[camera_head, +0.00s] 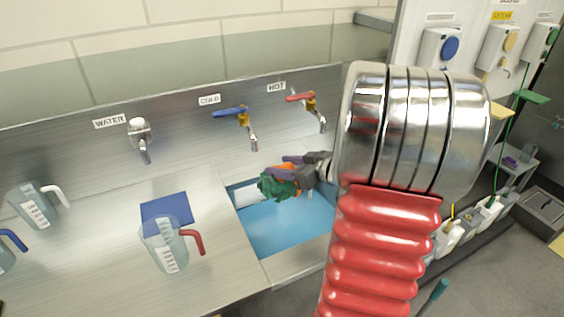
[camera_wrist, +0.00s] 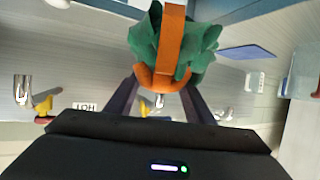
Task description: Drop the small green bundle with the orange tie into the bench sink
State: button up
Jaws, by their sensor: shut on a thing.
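The small green bundle (camera_head: 277,185) with an orange tie is held in my gripper (camera_head: 292,170) above the bench sink, near its back left part. In the wrist view the bundle (camera_wrist: 145,42) fills the top middle, and its orange tie (camera_wrist: 173,40) lies between the two dark fingers of my gripper (camera_wrist: 162,80). My gripper is shut on the bundle. The bench sink (camera_head: 295,233) is a rectangular basin with a blue inside. My arm hides its right side.
A clear jug with a red handle (camera_head: 170,247) stands left of the sink near a blue square (camera_head: 166,209). Cold (camera_head: 240,117) and hot (camera_head: 310,103) taps rise behind the sink. Another jug (camera_head: 36,207) stands farther left. Bench surface between the jugs is clear.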

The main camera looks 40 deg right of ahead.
aim_at(286, 182)
jog(key=shift+s+d+f, duration=0.15)
jog(key=shift+s+d, duration=0.1)
jog(key=shift+d, duration=0.05)
jog(key=shift+f, duration=2.85)
jog(key=o, duration=1.6)
jog(key=shift+s, duration=0.1)
jog(key=v, duration=1.3)
jog(key=shift+s+r, duration=0.1)
jog(key=shift+s, duration=0.2)
jog(key=shift+w, duration=0.1)
